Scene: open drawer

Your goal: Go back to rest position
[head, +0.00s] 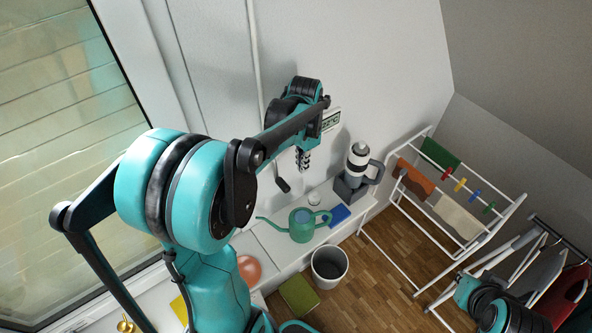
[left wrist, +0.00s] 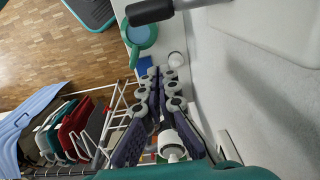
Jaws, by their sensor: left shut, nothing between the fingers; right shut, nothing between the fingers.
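My left gripper (head: 303,160) hangs in front of the white wall, above the ledge, at the end of my raised left arm. It is shut and empty. In the left wrist view its fingers (left wrist: 163,78) meet at the tips, with nothing between them. My right gripper (head: 468,291) is at the lower right of the head view, in front of the drying racks. It is small and partly hidden there, and its fingers are hard to make out; it is shut, and no held object shows.
A green watering can (head: 302,224), a blue item (head: 339,215) and a grey-white bottle-like appliance (head: 357,165) stand on the ledge (head: 272,238). A bin (head: 329,266) is on the wooden floor. A white drying rack (head: 396,207) with cloths is at the right. A window is at the left.

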